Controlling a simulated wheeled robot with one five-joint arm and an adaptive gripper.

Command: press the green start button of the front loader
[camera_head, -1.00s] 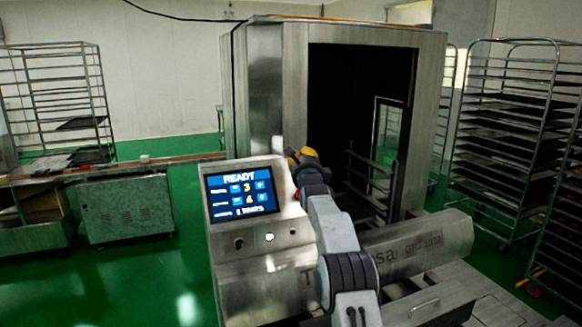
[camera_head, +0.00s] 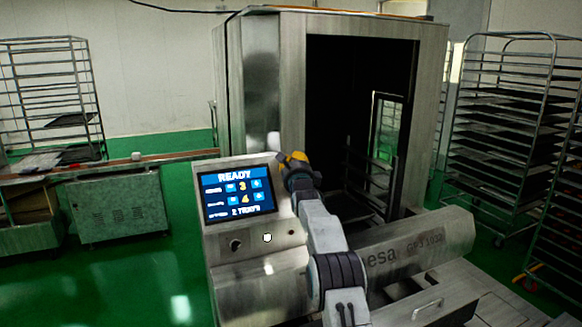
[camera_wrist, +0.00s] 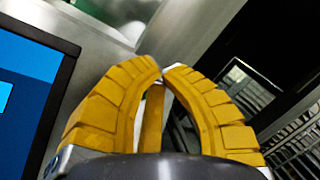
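The front loader's control panel (camera_head: 217,238) stands left of my arm, with a lit blue screen (camera_head: 238,195) reading READY. Below the screen are a dark knob (camera_head: 236,244), a small white round button (camera_head: 267,238) and a small dark control (camera_head: 291,231). No green button can be made out in either view. My gripper (camera_head: 295,158) is by the screen's upper right, its yellow fingers partly hidden by my wrist. In the wrist view its fingertips (camera_wrist: 161,69) meet, with nothing seen between them, and the screen (camera_wrist: 25,85) is to their left.
The tall steel cabinet (camera_head: 262,90) with a dark opening stands behind the panel. Tray racks (camera_head: 510,130) stand at the right.

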